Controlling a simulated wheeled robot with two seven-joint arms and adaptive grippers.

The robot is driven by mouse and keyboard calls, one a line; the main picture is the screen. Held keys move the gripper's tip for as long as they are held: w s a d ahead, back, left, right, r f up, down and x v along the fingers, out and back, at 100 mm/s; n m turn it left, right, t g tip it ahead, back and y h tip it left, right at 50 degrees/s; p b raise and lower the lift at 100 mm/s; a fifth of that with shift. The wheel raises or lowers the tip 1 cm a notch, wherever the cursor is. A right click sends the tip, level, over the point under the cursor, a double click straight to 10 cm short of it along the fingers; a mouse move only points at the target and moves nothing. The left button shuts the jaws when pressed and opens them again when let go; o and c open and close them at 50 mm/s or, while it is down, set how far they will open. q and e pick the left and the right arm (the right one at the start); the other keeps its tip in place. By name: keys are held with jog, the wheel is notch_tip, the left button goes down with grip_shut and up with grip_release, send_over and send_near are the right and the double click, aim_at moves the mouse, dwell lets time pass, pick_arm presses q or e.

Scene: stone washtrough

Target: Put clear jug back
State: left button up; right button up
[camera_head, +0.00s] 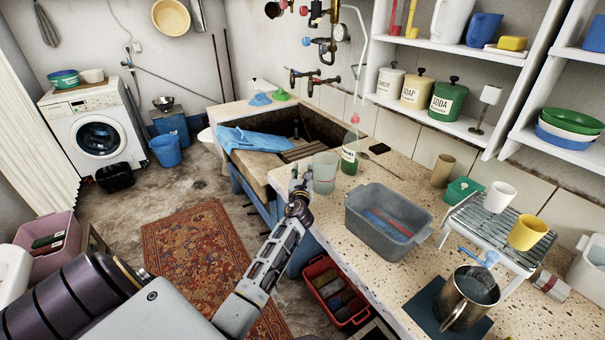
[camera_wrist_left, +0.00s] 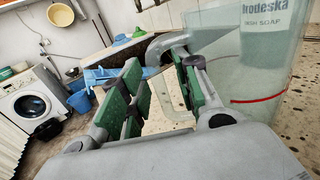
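The clear jug (camera_head: 325,173) is see-through and stands upright on the speckled stone counter (camera_head: 395,265), close to its edge by the trough. My left gripper (camera_head: 301,178) is just left of the jug. In the left wrist view the jug (camera_wrist_left: 250,75) fills the upper right, with a red line low on its wall. Its handle (camera_wrist_left: 167,105) shows between the green-padded fingers of the left gripper (camera_wrist_left: 157,65). The fingers are apart, with a gap visible around the handle. The right gripper is not in view.
A green soap bottle (camera_head: 350,155) stands close behind the jug to the right. A grey basin (camera_head: 365,243) is in front on the counter. The stone trough (camera_head: 270,174) with a blue cloth (camera_head: 250,139) lies to the left. Shelves with canisters hang above the counter.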

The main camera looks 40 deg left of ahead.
pick_arm(q)
jog(key=shift+s+d, duration=0.25)
jog(key=shift+s, duration=0.1)
jog(key=shift+v, duration=1.1)
jog(key=v, duration=0.6)
jog(key=shift+v, duration=1.05)
jog(key=shift+s+d, duration=0.2)
jog(key=shift+s, duration=0.2)
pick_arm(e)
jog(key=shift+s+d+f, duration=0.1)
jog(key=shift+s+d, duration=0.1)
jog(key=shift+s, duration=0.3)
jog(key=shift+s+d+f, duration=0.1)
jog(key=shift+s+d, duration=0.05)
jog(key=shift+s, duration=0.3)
